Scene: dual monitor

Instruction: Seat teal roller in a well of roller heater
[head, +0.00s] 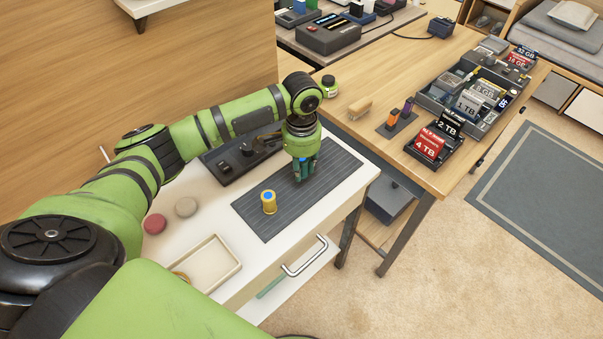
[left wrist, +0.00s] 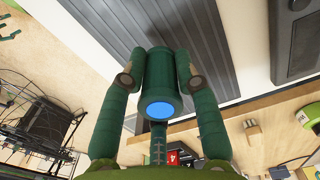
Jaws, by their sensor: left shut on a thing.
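My left gripper (head: 302,174) points down over the grey ribbed mat and is shut on the teal roller. The left wrist view shows the teal roller (left wrist: 159,82) between the two fingers (left wrist: 160,70), with its blue round end facing the camera. In the head view the fingers mostly hide the roller, and I cannot tell whether it touches the mat. A dark device that looks like the roller heater (head: 226,165) lies on the white table, left of the gripper and partly behind my arm. Its wells are not clear. My right gripper is not in view.
A yellow roller with a blue top (head: 268,203) stands on the ribbed mat (head: 330,168). A cream tray (head: 208,264), a red disc (head: 155,223) and a beige disc (head: 186,207) lie nearer on the white table. The mat's right part is clear.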

